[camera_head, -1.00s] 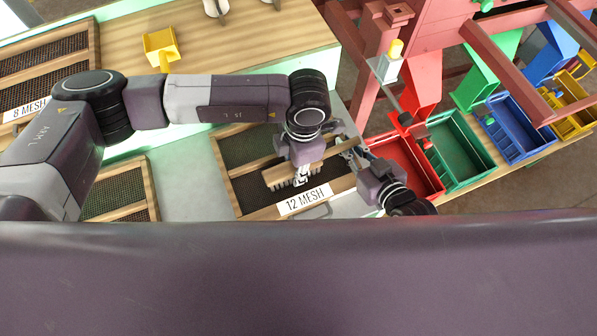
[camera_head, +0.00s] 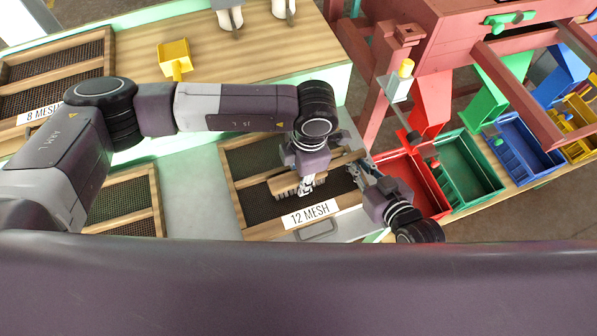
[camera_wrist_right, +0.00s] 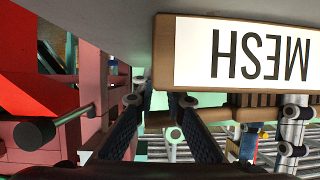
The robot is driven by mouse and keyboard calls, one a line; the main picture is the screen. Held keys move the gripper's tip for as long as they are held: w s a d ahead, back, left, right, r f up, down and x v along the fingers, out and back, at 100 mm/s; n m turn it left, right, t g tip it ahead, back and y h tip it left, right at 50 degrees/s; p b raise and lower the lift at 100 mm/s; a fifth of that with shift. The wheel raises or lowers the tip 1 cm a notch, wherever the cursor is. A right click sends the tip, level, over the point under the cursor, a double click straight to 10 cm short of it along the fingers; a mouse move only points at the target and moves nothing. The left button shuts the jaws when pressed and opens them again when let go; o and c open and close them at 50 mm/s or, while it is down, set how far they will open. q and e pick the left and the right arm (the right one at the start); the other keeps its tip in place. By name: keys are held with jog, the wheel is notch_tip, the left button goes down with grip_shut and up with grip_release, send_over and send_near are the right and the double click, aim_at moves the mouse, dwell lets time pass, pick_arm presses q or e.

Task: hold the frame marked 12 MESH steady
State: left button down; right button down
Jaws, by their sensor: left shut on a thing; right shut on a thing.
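The wooden frame marked 12 MESH (camera_head: 262,229) lies flat on a grey surface in the middle of the head view, its white label at the near edge. The label's word MESH shows upside down on the frame (camera_wrist_right: 165,60) in the right wrist view. My right gripper (camera_head: 364,172) is shut at the frame's right side. In the right wrist view its fingers (camera_wrist_right: 160,112) close around a wooden bar. The exact contact is partly hidden.
Red (camera_head: 420,180), green (camera_head: 468,170) and blue (camera_head: 522,145) bins stand to the right under a red machine (camera_head: 470,45). A yellow scoop (camera_head: 174,55) lies on the wooden bench at the back. The frame marked 8 MESH (camera_head: 60,55) is at far left. My left arm spans the bench.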

aim_at(304, 201)
pick_arm(q)
jog(key=shift+s+d+f, duration=0.1)
jog(key=shift+s+d, duration=0.1)
jog(key=shift+s, duration=0.4)
jog(key=shift+s+d+r, duration=0.1)
jog(key=shift+s+d, duration=0.15)
jog(key=shift+s, duration=0.4)
jog(key=shift+s+d+f, duration=0.1)
jog(key=shift+s+d, duration=0.1)
jog(key=shift+s, duration=0.4)
jog(key=shift+w+a, duration=0.25)
jog(key=shift+w, duration=0.4)
jog(key=shift+w+a, duration=0.2)
jog(key=shift+w, duration=0.45)
jog(key=shift+r, duration=4.65)
